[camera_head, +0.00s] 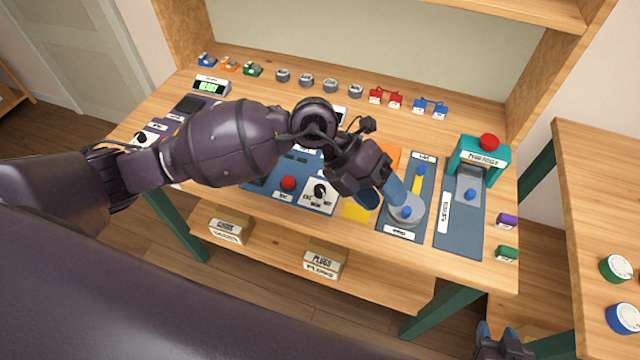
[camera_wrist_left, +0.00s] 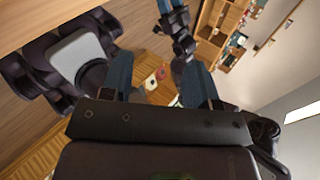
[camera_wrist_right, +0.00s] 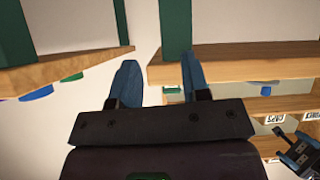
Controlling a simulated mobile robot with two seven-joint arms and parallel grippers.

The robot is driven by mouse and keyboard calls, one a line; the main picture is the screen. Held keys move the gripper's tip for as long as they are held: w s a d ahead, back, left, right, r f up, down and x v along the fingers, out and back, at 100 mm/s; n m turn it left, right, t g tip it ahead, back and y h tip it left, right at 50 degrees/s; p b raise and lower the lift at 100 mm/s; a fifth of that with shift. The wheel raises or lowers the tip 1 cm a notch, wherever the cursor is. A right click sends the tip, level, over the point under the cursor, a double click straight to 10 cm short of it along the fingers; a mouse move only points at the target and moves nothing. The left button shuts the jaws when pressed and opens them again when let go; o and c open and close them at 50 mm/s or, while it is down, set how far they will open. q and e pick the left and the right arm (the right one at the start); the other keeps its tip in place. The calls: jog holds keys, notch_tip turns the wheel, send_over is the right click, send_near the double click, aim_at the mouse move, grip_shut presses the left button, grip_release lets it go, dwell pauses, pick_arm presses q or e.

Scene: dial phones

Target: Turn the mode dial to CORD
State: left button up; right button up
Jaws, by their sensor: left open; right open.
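A black dial on a white plate (camera_head: 320,194) sits on the blue-grey panel at the front middle of the bench. Small print is left of it, too small to read surely. A second black knob on a white plate (camera_head: 142,138) is at the far left; I cannot tell which is the mode dial. My left gripper (camera_head: 398,200) is right of the middle dial, apart from it, its blue finger over a grey disc (camera_head: 415,214). Its two fingers are apart in the left wrist view (camera_wrist_left: 162,85). My right gripper (camera_head: 503,343) is low right, off the bench; its fingers are apart (camera_wrist_right: 158,80).
A red button (camera_head: 288,183) is just left of the middle dial. A teal frame with a red button (camera_head: 489,142) stands right. Caps and plugs line the back edge. Labelled boxes (camera_head: 326,258) sit on the lower shelf. A side table (camera_head: 590,180) is at right.

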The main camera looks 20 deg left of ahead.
pick_arm(q)
jog(key=w+a+f+y, duration=0.3)
jog(key=w+a+y, duration=0.1)
jog(key=a+y, duration=0.15)
jog(key=t+y, duration=0.2)
jog(key=y, duration=0.3)
send_near(320, 188)
jog(key=shift+n+h, duration=0.25)
jog(key=shift+n, duration=0.05)
jog(key=f, duration=0.8)
jog(key=shift+a+f+b, duration=0.1)
jog(key=shift+a+b, duration=0.1)
jog(key=shift+b, duration=0.15)
jog(key=shift+f, duration=0.5)
pick_arm(e)
jog(key=shift+s+f, duration=0.45)
jog(key=shift+f, duration=0.3)
pick_arm(q)
jog(key=shift+c, duration=0.5)
jog(key=c, duration=0.7)
jog(key=shift+c, duration=0.7)
pick_arm(e)
jog(key=shift+w+a+r, duration=0.1)
jog(key=shift+w+r, duration=0.3)
jog(key=shift+w, duration=0.15)
